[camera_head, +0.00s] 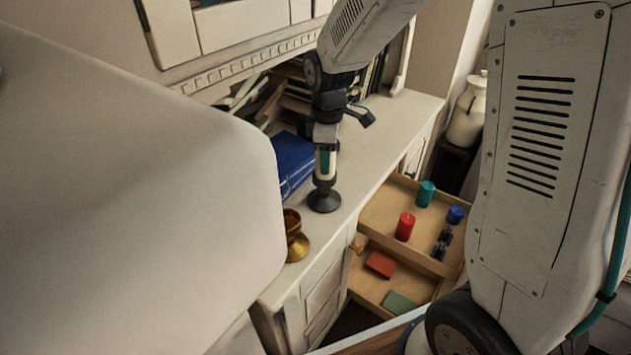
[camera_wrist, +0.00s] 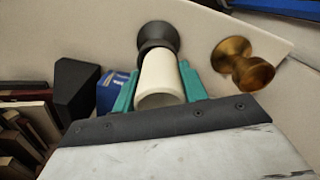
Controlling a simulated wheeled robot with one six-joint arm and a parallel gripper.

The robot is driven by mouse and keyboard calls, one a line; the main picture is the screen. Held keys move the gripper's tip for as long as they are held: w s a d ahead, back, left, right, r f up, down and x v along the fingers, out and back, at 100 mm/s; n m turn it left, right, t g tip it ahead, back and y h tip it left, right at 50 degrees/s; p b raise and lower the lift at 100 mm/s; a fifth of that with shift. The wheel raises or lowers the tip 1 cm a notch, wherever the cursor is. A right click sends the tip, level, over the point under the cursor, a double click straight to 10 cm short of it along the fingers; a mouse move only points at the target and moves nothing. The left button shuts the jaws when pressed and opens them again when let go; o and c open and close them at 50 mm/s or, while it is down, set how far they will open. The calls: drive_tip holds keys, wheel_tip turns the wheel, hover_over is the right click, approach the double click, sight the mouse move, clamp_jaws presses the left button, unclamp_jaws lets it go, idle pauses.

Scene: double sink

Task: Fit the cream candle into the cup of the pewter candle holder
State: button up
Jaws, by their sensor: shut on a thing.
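The cream candle (camera_wrist: 160,76) is held upright between the teal fingers of my gripper (camera_head: 326,165). My gripper is shut on it; in the head view only a pale strip of the candle shows between the fingers. The dark pewter candle holder (camera_head: 323,201) stands upright on the white countertop directly below the gripper. In the wrist view the holder (camera_wrist: 157,36) is just past the candle's far end, in line with it. The candle's lower end meets or overlaps the holder's cup in both views. I cannot tell whether it is inside the cup or just above it.
A brass candle holder (camera_head: 294,236) stands nearby, toward the counter's front left. Blue books (camera_head: 293,158) stand close behind my gripper. Open drawers at the right hold a red candle (camera_head: 405,227), a teal candle (camera_head: 426,194) and a blue candle (camera_head: 455,215).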

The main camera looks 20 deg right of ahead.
drive_tip(key=shift+f, duration=0.65)
drive_tip(key=shift+c, duration=0.5)
drive_tip(key=shift+f, duration=0.15)
drive_tip(key=shift+c, duration=1.1)
drive_tip(key=o, duration=1.3)
drive_tip(key=shift+o, duration=0.2)
wheel_tip(320, 180, up, 12)
drive_tip(key=shift+r, duration=0.1)
drive_tip(key=s+d+r+m, duration=0.1)
drive_tip(key=s+m, duration=0.5)
drive_tip(key=s, duration=0.7)
drive_tip(key=s+d+r+m+t, duration=0.1)
drive_tip(key=s+m, duration=0.5)
drive_tip(key=s, duration=0.7)
drive_tip(key=shift+s+d+r, duration=0.3)
drive_tip(key=shift+d+r, duration=0.2)
drive_tip(key=shift+r, duration=0.5)
